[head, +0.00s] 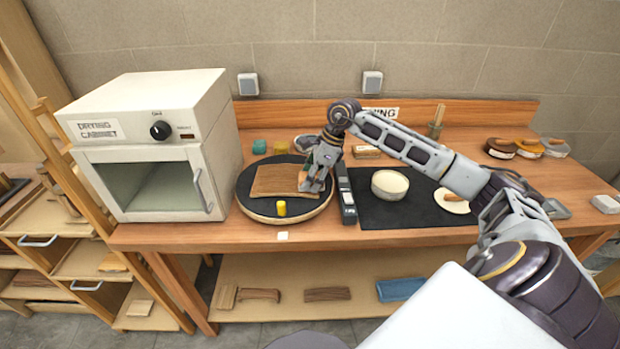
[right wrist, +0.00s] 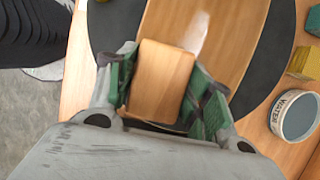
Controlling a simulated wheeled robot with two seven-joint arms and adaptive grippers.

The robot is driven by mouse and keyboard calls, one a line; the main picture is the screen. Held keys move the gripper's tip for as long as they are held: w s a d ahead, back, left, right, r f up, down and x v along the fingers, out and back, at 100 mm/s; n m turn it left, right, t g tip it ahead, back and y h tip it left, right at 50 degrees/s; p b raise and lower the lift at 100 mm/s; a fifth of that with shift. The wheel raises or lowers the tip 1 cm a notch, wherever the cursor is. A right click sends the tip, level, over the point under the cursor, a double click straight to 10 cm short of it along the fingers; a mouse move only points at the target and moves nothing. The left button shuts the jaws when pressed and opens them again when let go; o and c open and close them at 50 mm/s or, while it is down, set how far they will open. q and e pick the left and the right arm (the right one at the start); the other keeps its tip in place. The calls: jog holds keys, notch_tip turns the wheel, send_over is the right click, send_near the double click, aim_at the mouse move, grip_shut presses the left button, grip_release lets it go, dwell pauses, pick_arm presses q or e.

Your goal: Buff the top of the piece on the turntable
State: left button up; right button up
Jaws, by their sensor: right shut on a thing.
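The turntable (head: 246,200) is a round black disc on the bench. A flat brown wood-grained piece (head: 275,180) lies on it, and this piece also fills the upper middle of the right wrist view (right wrist: 232,35). My right gripper (head: 317,183) is over the right end of the piece. In the right wrist view its green-padded fingers (right wrist: 163,95) are shut on a tan wooden block (right wrist: 160,75). The block is over the piece; I cannot tell whether it touches. A pale streak shows on the piece beyond the block. My left gripper is not in view.
A yellow cylinder (head: 281,208) stands at the turntable's front edge. A drying cabinet (head: 150,140) is at left. A water tin (right wrist: 297,115) is near the turntable.

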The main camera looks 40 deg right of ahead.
jog(key=shift+s+d, duration=0.1)
jog(key=shift+d, duration=0.05)
jog(key=shift+s+d, duration=0.15)
jog(key=shift+s+d+r, duration=0.1)
jog(key=shift+d, duration=0.05)
jog(key=shift+r, duration=0.95)
jog(key=shift+r+p, duration=0.4)
jog(key=shift+p, duration=0.05)
jog(key=shift+r+p, duration=0.3)
jog(key=shift+r, duration=0.35)
notch_tip(320, 180, up, 3)
jog(key=shift+p, duration=0.7)
jog(key=shift+r, duration=0.55)
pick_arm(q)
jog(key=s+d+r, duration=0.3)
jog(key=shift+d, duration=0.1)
